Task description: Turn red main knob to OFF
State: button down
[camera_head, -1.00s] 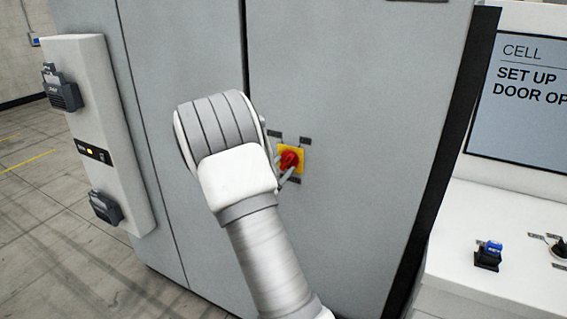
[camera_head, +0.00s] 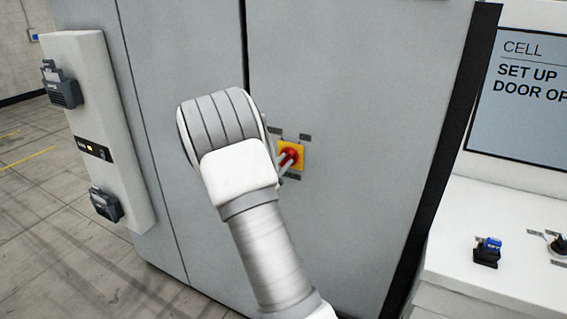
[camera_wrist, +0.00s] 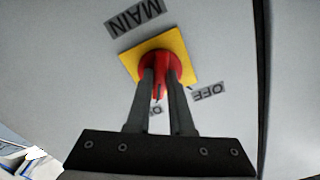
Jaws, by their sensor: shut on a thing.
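The red main knob (camera_head: 290,155) sits on a square yellow plate (camera_head: 298,149) on the grey cabinet door. In the wrist view the red knob (camera_wrist: 161,66) shows between the two dark fingers of my gripper (camera_wrist: 162,78), which are shut on its grip from both sides. The grip points down the picture, toward a small label partly hidden by a finger, not toward the OFF label (camera_wrist: 208,93) at right. A MAIN label (camera_wrist: 134,17) lies above the plate. In the head view my wrist hides most of my gripper.
The grey cabinet (camera_head: 360,120) fills the middle. A white side box (camera_head: 92,130) with dark connectors stands at left. At right are a screen (camera_head: 525,110) reading SET UP and a white console (camera_head: 500,215) with a blue-topped switch (camera_head: 488,251).

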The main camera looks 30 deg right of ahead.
jog(key=shift+n, duration=0.3)
jog(key=n, duration=0.4)
jog(key=shift+n+b, duration=0.3)
jog(key=shift+n, duration=0.1)
jog(key=n, duration=0.3)
jog(key=shift+a+p, duration=0.1)
jog(key=shift+p, duration=0.25)
jog(key=shift+n+p, duration=0.45)
jog(key=shift+n, duration=1.25)
jog(key=c, duration=0.8)
grip_release()
jog(key=b+v, duration=0.2)
jog(key=v, duration=1.5)
jog(key=shift+s+b, duration=0.2)
jog(key=shift+b, duration=0.15)
